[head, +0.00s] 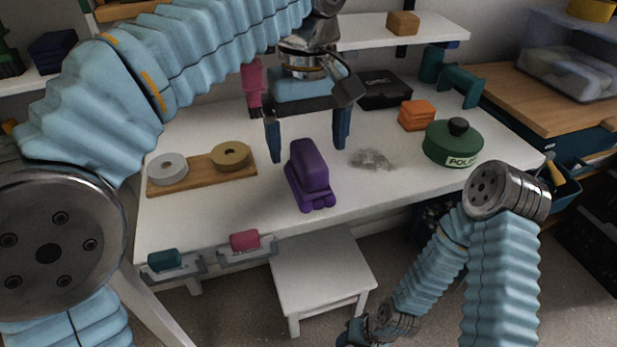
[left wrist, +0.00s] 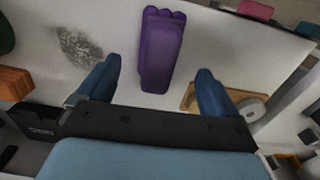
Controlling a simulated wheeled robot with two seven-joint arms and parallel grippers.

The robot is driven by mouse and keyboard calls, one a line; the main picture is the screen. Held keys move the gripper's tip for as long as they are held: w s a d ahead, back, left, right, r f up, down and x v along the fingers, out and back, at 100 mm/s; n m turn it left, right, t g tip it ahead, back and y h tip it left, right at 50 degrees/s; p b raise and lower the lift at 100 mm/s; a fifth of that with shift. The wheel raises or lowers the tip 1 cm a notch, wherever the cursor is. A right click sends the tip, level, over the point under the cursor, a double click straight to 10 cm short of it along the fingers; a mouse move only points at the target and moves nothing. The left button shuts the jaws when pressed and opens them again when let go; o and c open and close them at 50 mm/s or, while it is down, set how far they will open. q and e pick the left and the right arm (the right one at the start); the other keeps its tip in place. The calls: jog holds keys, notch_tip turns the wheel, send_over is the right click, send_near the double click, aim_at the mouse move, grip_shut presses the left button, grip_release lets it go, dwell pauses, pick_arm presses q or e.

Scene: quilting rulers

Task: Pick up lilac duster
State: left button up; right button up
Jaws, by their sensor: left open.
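The lilac duster (head: 308,172) is a purple block with a lobed lower edge, standing on the white table near its front edge. My left gripper (head: 310,155) is open above it, its two blue fingers apart on either side of the duster in the picture. In the left wrist view the duster (left wrist: 160,50) shows between and beyond the open fingers, with no visible contact. My right arm hangs low at the right; its end (head: 355,334) is small, dark and partly cut off, so its jaws are unclear.
A wooden board (head: 205,185) with two rolls lies left of the duster. A grey dusty patch (head: 372,159), a green round tin (head: 453,145) and orange blocks (head: 416,115) are to the right. A black case (head: 384,92) stands behind. A white stool (head: 322,265) is in front.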

aim_at(310, 156)
pick_arm(q)
jog(key=f, duration=0.2)
jog(key=f+b, duration=0.1)
jog(key=f, duration=0.4)
jog(key=shift+s+d+b, duration=0.2)
jog(key=shift+s+b, duration=0.1)
jog(key=shift+s, duration=0.1)
jog(key=shift+c, duration=0.4)
jog(key=c, duration=1.1)
notch_tip(310, 156, up, 4)
jog(key=shift+f+p, duration=0.1)
jog(key=shift+p, duration=0.5)
jog(key=s+d+r, duration=0.2)
jog(key=s+r, duration=0.1)
jog(key=s, duration=0.1)
jog(key=s+d+r+p, duration=0.1)
jog(key=s+r, duration=0.2)
jog(key=s, duration=0.1)
jog(key=s+d+r, duration=0.2)
jog(key=s+r, duration=0.1)
jog(key=s, duration=0.2)
jog(key=shift+d+r, duration=0.2)
jog(key=shift+d, duration=0.1)
jog(key=shift+w, duration=0.1)
